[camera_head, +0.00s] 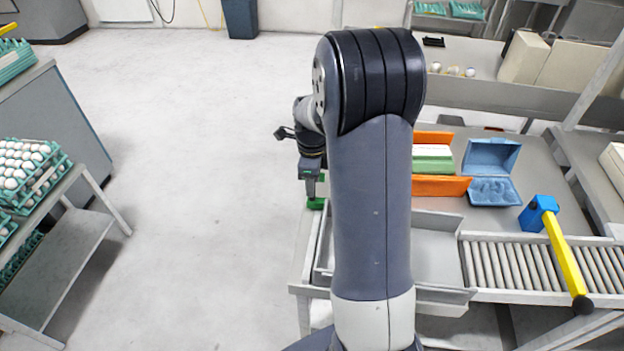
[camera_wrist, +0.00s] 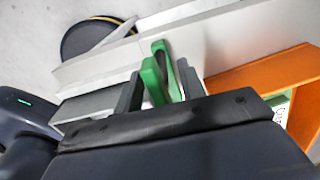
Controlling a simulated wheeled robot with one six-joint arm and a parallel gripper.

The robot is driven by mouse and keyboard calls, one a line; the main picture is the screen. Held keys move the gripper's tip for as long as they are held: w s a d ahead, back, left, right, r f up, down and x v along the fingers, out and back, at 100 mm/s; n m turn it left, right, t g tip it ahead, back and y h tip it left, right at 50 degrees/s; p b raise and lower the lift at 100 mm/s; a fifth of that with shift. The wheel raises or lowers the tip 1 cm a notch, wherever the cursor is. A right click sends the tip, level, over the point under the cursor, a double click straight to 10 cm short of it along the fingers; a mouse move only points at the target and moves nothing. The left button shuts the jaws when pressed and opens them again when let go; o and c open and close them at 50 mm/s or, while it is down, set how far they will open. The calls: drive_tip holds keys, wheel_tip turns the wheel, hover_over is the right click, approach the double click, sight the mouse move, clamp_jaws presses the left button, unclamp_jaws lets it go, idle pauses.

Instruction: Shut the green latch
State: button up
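The green latch (camera_head: 317,204) sits at the left end of the workbench in the head view, just below my gripper (camera_head: 311,187). In the wrist view the green latch (camera_wrist: 153,80) shows as upright green pieces between the two grey fingers of my gripper (camera_wrist: 160,92). A pale gap shows between the left finger and the latch. The right finger is very close to the latch; I cannot tell whether it touches. The latch's lower part is hidden behind the gripper body.
Orange dividers (camera_head: 441,186), a blue egg carton (camera_head: 490,158) and a roller conveyor (camera_head: 530,265) are on the right. A yellow lever with a blue block (camera_head: 539,212) stands by the rollers. A rack with egg trays (camera_head: 45,180) stands at left. The floor between is clear.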

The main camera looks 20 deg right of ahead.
wheel_tip(320, 180, up, 11)
drive_tip(key=shift+f, duration=0.1)
idle(0.3)
drive_tip(key=shift+f, duration=0.1)
wheel_tip(320, 180, down, 10)
drive_tip(key=shift+f, duration=0.35)
idle(0.5)
